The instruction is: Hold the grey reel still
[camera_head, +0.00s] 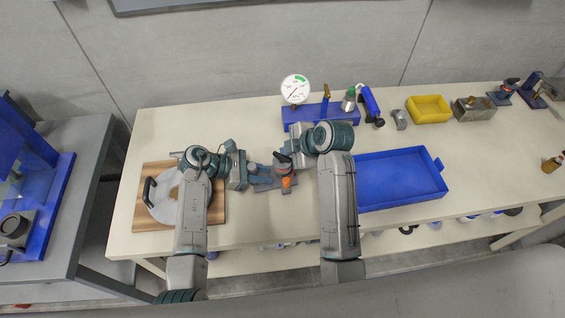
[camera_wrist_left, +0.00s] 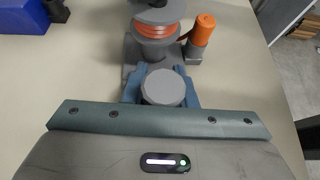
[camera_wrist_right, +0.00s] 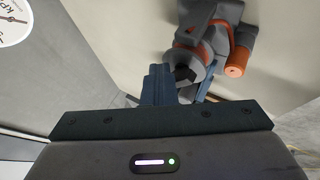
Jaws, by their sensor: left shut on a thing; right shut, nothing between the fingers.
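The grey reel (camera_wrist_left: 153,14) has orange wire wound between its flanges and sits on a grey stand (camera_wrist_left: 133,50). An orange cylinder (camera_wrist_left: 201,35) stands on the stand beside it. My left gripper (camera_wrist_left: 163,82) is shut on a grey round post (camera_wrist_left: 163,89) at the near end of the stand. In the head view, my left gripper (camera_head: 264,180) reaches the stand from the left. In the right wrist view, the reel (camera_wrist_right: 192,62) lies just right of my right gripper (camera_wrist_right: 158,78). That gripper is shut and empty; I cannot tell if it touches the reel.
A blue tray (camera_head: 440,187) lies right of my right arm. A blue rack (camera_head: 350,121) with a gauge (camera_head: 295,89) stands behind. A wooden board (camera_head: 138,218) with a round handled piece is at left. A yellow bin (camera_head: 430,108) stands at back right.

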